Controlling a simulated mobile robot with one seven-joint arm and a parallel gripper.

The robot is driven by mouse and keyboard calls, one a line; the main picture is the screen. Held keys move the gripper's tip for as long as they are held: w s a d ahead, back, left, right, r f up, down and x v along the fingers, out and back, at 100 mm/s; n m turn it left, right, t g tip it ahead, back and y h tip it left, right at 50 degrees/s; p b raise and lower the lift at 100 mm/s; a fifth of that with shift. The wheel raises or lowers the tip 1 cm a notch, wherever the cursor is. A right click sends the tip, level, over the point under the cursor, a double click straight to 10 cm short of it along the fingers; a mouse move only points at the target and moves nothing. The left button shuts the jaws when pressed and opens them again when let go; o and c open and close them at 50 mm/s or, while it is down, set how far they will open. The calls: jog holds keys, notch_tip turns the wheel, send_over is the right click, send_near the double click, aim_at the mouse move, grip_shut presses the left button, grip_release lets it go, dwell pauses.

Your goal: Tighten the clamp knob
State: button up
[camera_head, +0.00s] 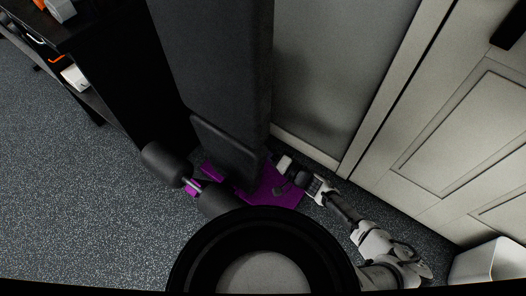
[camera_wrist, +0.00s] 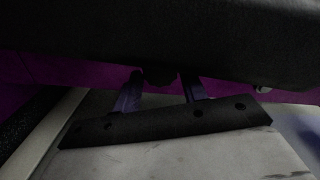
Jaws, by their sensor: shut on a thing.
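The clamp knob (camera_wrist: 158,76) is a small dark shape in the wrist view, under the edge of a black pad (camera_wrist: 180,38). My gripper (camera_wrist: 160,88) has one finger on each side of the knob and is shut on it. In the head view my gripper (camera_head: 301,178) is low beside the purple frame (camera_head: 284,197) of the exercise bench. I cannot make out the knob there. The upright black backrest (camera_head: 222,70) rises over the frame. The wrist view is dark, so the knob's details and how far it is turned do not show.
Black foam rollers (camera_head: 163,163) stick out left of the bench. A dark shelf (camera_head: 95,75) stands at upper left. A pale wall and panelled door (camera_head: 465,130) close off the right, with a white bin (camera_head: 490,264) at lower right. Carpet at left is clear.

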jog(key=shift+s, duration=0.1)
jog(key=o, duration=0.7)
jog(key=v, duration=1.3)
jog(key=shift+s+d, duration=0.25)
jog(key=shift+d, duration=0.1)
jog(key=shift+o, duration=0.3)
